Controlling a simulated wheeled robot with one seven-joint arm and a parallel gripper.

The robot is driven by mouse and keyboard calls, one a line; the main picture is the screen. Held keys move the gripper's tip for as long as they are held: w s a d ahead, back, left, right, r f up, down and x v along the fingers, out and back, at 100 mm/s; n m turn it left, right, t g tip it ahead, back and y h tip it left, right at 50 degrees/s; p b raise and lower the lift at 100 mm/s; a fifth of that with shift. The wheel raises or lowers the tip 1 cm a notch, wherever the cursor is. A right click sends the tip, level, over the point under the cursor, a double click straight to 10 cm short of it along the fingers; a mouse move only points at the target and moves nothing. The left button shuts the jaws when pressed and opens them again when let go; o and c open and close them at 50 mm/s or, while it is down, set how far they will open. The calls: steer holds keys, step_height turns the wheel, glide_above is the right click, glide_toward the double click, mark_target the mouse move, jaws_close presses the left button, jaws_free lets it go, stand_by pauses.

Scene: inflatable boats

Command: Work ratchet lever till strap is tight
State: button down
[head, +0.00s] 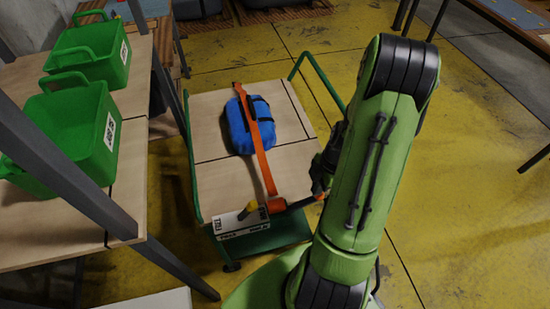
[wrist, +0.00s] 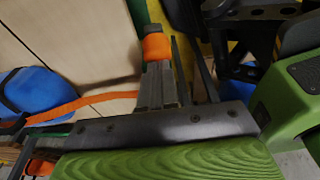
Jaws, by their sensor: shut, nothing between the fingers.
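A blue bundle (head: 242,129) lies on the wooden top of a green cart (head: 212,110), with an orange strap (head: 260,155) running over it toward the near edge. At that edge is the ratchet (head: 278,205), with an orange part reaching right toward my gripper (head: 319,185). My gripper is beside the cart's near right corner, shut and empty, partly hidden by my arm. The strap (wrist: 85,104) and bundle (wrist: 42,92) are at left. The strap's tightness is unclear.
A white labelled box (head: 240,224) and a small yellow item (head: 249,208) are at the cart's near edge. Green bins (head: 70,140) stand on a wooden bench (head: 135,150) at left. The cart's green handle (head: 318,78) rises at its far right.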

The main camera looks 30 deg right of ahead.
steer(key=b+x, duration=0.3)
steer(key=shift+s+d+f, duration=0.1)
steer(key=shift+d+f, duration=0.15)
steer(key=shift+f, duration=0.1)
steer(key=p+v, duration=0.2)
steer(key=a+p+v, duration=0.1)
steer(key=p+v, duration=0.1)
steer(key=v, duration=0.1)
steer(key=p+v, duration=0.2)
steer(key=v, duration=0.1)
steer(key=shift+w+a+r, duration=0.25)
steer(key=shift+w+r, duration=0.05)
steer(key=shift+f, duration=0.1)
steer(key=b+x, duration=0.2)
steer(key=d+b+x, duration=0.1)
steer(key=b+x, duration=0.4)
steer(key=x, duration=0.1)
steer(key=shift+s+d+f+b, duration=0.25)
steer(key=shift+b, duration=0.15)
steer(key=p+v, duration=0.2)
steer(key=a+p+v, duration=0.1)
steer(key=p+v, duration=0.1)
steer(key=v, duration=0.1)
steer(key=p+v, duration=0.2)
steer(key=v, duration=0.1)
steer(key=shift+w+a+r, duration=0.2)
steer(key=shift+w+a, duration=0.05)
steer(key=shift+a, duration=0.05)
